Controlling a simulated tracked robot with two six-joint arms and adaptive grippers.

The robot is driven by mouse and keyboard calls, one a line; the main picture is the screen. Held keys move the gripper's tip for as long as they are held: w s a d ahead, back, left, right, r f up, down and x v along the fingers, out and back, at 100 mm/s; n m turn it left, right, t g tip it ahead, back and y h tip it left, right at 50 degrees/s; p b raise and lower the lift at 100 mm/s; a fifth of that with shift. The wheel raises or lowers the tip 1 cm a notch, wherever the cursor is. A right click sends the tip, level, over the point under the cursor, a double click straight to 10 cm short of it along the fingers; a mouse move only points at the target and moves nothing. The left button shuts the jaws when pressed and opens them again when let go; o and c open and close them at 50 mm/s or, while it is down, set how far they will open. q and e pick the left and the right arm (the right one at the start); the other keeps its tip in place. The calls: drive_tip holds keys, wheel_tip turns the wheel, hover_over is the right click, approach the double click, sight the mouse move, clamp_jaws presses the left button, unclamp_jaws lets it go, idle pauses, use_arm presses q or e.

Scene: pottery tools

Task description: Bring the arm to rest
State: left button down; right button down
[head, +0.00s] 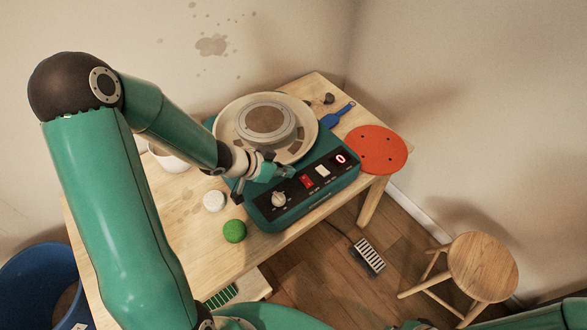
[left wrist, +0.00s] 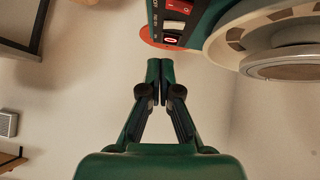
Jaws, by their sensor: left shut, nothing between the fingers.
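My left arm reaches in from the left in the head view. My left gripper (head: 284,171) is over the front left of the pottery wheel (head: 310,190), close to its control panel. In the left wrist view the two fingers (left wrist: 160,70) meet at their tips, shut and empty. The wheel's teal body and pale splash pan (left wrist: 222,45) show beyond the fingertips there. Whether the gripper touches the wheel cannot be told. My right gripper is not in view.
A white round piece (head: 214,201) and a green ball (head: 234,231) lie on the wooden table (head: 190,237) near the gripper. An orange disc (head: 376,149) and a blue-handled tool (head: 338,114) lie at the right. A stool (head: 482,266), foot pedal (head: 368,257) and blue bin (head: 40,283) stand lower.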

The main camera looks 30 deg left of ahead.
use_arm(q)
drive_tip(key=shift+s+r, duration=0.15)
drive_tip(key=shift+s, duration=0.05)
idle(0.4)
drive_tip(key=s+d+f+n+g+h, duration=0.1)
drive_tip(key=s+d+f+g, duration=0.15)
drive_tip(key=d+f, duration=0.45)
drive_tip(key=s+d+f+g+h, duration=0.15)
drive_tip(key=s+d+f, duration=0.3)
drive_tip(key=d, duration=0.45)
drive_tip(key=s+d+f+n+g+y, duration=0.1)
drive_tip(key=s+f+n+g+y, duration=0.1)
drive_tip(key=s+f, duration=0.5)
drive_tip(key=shift+s+f+n+g+b, duration=0.35)
drive_tip(key=shift+s+n+g, duration=0.4)
drive_tip(key=shift+n, duration=0.45)
